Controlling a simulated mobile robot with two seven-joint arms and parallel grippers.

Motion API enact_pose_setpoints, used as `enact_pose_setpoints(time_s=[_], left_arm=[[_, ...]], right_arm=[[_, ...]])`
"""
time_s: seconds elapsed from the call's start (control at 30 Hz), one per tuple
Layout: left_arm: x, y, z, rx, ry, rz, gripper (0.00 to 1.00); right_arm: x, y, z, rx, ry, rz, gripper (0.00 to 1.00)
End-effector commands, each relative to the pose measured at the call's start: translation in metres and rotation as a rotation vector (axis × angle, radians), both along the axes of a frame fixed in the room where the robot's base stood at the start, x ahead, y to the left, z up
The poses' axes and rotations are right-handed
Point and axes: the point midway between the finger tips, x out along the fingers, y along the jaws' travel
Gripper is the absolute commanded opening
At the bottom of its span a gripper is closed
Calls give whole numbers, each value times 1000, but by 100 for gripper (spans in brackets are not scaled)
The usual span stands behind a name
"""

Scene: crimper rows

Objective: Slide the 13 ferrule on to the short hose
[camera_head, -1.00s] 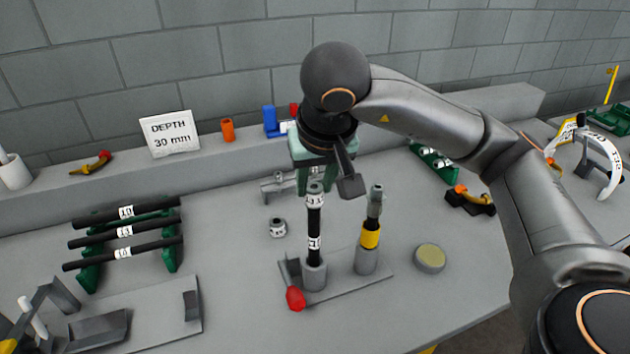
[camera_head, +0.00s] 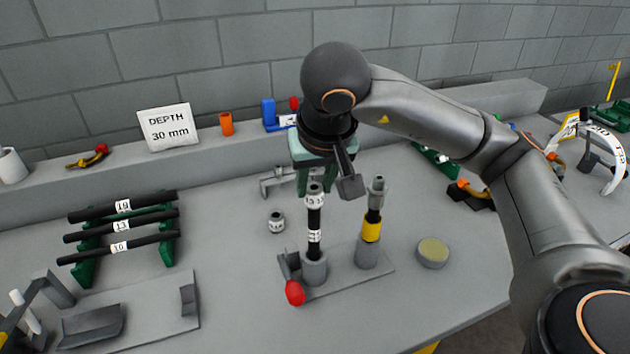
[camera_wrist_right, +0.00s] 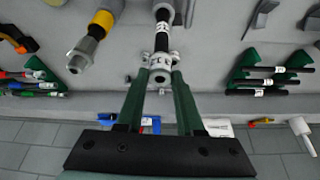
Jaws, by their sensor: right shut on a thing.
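The short hose (camera_head: 314,222) is black with a white label and stands upright in a grey holder (camera_head: 314,268). The 13 ferrule (camera_head: 315,200) is a small metal sleeve with a white marked band, at the hose's top end. My right gripper (camera_head: 316,189) is shut on this ferrule from above. In the right wrist view the fingers (camera_wrist_right: 160,78) close on the ferrule (camera_wrist_right: 160,62), in line with the hose (camera_wrist_right: 162,35). How far the hose reaches inside the ferrule is hidden. My left gripper is not in view.
A yellow-banded hose with a metal fitting (camera_head: 373,215) stands close to the right. A red knob (camera_head: 295,292) sticks out in front. A loose ferrule (camera_head: 276,223) stands to the left, near a green rack (camera_head: 168,250) of labelled hoses. A round pad (camera_head: 433,253) lies right.

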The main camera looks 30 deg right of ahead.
Motion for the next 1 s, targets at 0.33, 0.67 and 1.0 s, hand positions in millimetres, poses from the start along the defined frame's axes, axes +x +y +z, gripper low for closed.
enact_pose_setpoints(time_s=[0.33, 0.67, 1.0], left_arm=[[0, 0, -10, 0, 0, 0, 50], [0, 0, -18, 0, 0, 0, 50], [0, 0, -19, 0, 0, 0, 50]], right_arm=[[0, 0, -10, 0, -1, 0, 0], [0, 0, -18, 0, -1, 0, 0], [0, 0, -20, 0, -1, 0, 59]])
